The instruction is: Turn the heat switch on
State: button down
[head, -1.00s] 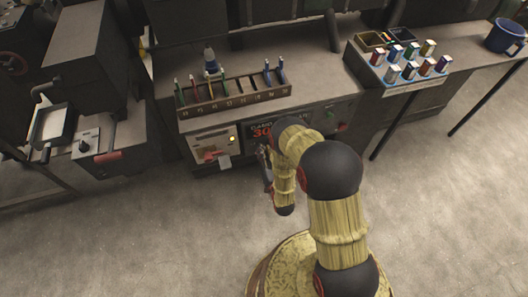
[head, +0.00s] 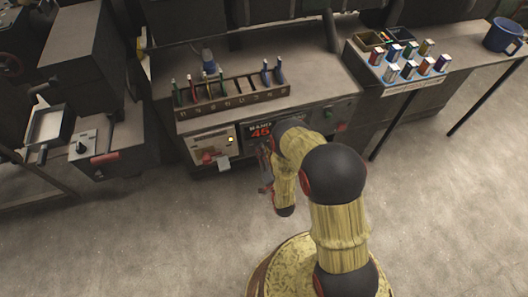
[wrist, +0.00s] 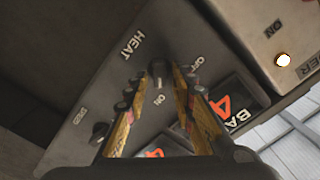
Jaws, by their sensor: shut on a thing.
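The heat switch (wrist: 158,72) is a small dark knob on a grey panel, between the labels HEAT, OFF and ON in the wrist view. A pale mark on it points toward the ON label. My gripper (wrist: 160,74) is shut on the knob, with one finger on each side of it. The fingertips cover part of the knob. In the head view my gripper (head: 265,165) is at the front panel under the bench, and my arm hides the switch there.
A SPEED knob (wrist: 100,131) sits on the same panel. A display (head: 261,132) with red digits and a lit yellow light (head: 231,139) are close by. A holder (head: 235,98) with several tools and a tray of colored boxes (head: 408,78) stand on the bench. The floor in front is clear.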

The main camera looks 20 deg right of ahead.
jog(key=shift+f, duration=0.1)
jog(key=c, duration=1.8)
grip_release()
jog(key=shift+c, duration=0.2)
jog(key=s, duration=1.2)
